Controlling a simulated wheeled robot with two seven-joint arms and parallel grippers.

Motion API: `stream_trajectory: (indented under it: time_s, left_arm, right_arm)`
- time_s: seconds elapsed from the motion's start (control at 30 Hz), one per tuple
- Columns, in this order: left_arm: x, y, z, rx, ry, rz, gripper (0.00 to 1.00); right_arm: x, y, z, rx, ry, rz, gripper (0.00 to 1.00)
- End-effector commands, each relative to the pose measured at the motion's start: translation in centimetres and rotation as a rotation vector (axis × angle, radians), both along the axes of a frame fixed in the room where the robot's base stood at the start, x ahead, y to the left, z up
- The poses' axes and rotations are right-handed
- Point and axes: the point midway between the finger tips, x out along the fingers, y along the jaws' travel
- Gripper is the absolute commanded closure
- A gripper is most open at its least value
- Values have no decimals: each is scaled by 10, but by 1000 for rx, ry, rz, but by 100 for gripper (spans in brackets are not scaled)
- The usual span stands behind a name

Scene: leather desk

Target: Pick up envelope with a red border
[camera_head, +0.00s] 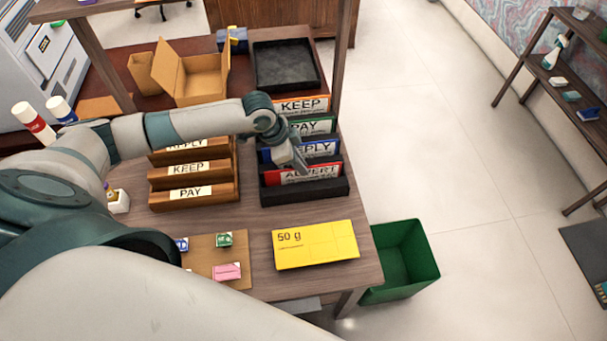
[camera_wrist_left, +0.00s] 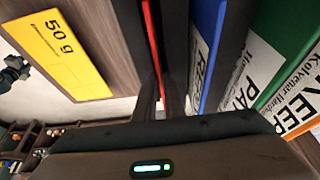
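The envelope with a red border (camera_head: 305,173) stands upright in the front slot of a black rack (camera_head: 322,190). Its label is partly readable. In the left wrist view its red edge (camera_wrist_left: 152,40) shows as a thin strip. In the left wrist view a fingertip is close beside the red edge; the grip itself is not clear. Blue (camera_head: 313,149), green (camera_head: 318,126) and orange (camera_head: 302,105) bordered envelopes stand behind it.
A yellow "50 g" card (camera_head: 316,247) lies in front of the rack. Wooden sorters labelled KEEP and PAY (camera_head: 190,193) stand to the left. A green bin (camera_head: 404,263) is beyond the desk's right edge. A shelf post (camera_head: 343,50) rises behind the rack.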

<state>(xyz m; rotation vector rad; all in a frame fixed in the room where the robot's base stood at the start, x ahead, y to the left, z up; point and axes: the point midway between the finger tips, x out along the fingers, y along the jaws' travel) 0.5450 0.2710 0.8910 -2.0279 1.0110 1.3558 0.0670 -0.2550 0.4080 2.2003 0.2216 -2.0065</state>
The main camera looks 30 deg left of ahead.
Motion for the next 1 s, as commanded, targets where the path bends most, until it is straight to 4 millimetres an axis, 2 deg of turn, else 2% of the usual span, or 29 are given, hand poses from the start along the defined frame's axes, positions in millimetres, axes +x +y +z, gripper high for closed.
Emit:
stream_trajectory:
  time_s: [0.47,0.5,0.53,1.0]
  left_arm:
    - [0,0,-2,1,-1,0,91]
    - [0,0,-2,1,-1,0,93]
    - [0,0,-2,1,-1,0,100]
    - [1,0,2,0,-3,0,100]
  right_arm:
    - [0,-1,0,-1,1,0,69]
    - [0,-1,0,-1,1,1,69]
    - [0,-1,0,-1,1,1,69]
    - [0,-2,-2,-1,1,1,69]
